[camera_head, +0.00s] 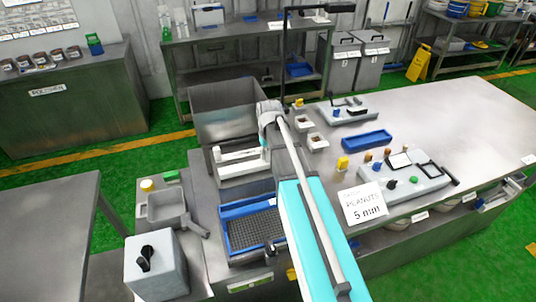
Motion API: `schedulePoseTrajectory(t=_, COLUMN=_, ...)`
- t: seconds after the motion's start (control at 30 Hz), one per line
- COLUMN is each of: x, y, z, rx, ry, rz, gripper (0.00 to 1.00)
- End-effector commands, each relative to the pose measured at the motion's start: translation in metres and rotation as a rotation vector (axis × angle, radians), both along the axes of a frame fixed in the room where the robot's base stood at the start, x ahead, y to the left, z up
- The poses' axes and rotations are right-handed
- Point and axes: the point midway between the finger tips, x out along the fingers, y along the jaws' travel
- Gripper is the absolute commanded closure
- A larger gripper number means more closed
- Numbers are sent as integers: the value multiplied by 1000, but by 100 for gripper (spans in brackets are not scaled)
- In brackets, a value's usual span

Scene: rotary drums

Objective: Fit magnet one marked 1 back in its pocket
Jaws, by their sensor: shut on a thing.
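My arm reaches up from the lower right, and its wrist hangs over the open grey steel housing (222,98) at the left end of the long bench. My gripper (265,153) is small and partly hidden there, at the right end of a pale bar-shaped part (238,155) in front of the housing. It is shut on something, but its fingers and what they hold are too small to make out. I cannot read a mark 1 on any part, so I cannot pick out magnet one or its pocket for certain.
A blue tray with a dark grid (231,212) lies in front of the housing. A grey pan (165,212) and a grey box with a black knob (157,268) stand at left.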

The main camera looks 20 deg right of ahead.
Motion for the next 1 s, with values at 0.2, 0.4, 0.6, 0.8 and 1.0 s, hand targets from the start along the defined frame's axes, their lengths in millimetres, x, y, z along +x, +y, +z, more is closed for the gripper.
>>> schedulePoseTrajectory(t=0.2, x=0, y=0, z=-3, rx=1, ry=0, rz=0, gripper=100)
schedulePoseTrajectory(t=0.4, x=0, y=0, z=-7, rx=1, ry=0, rz=0, gripper=100)
schedulePoseTrajectory(t=0.6, x=0, y=0, z=-10, rx=1, ry=0, rz=0, gripper=100)
schedulePoseTrajectory(t=0.8, x=0, y=0, z=-14, rx=1, ry=0, rz=0, gripper=100)
schedulePoseTrajectory(t=1.0, x=0, y=0, z=-17, rx=1, ry=0, rz=0, gripper=100)
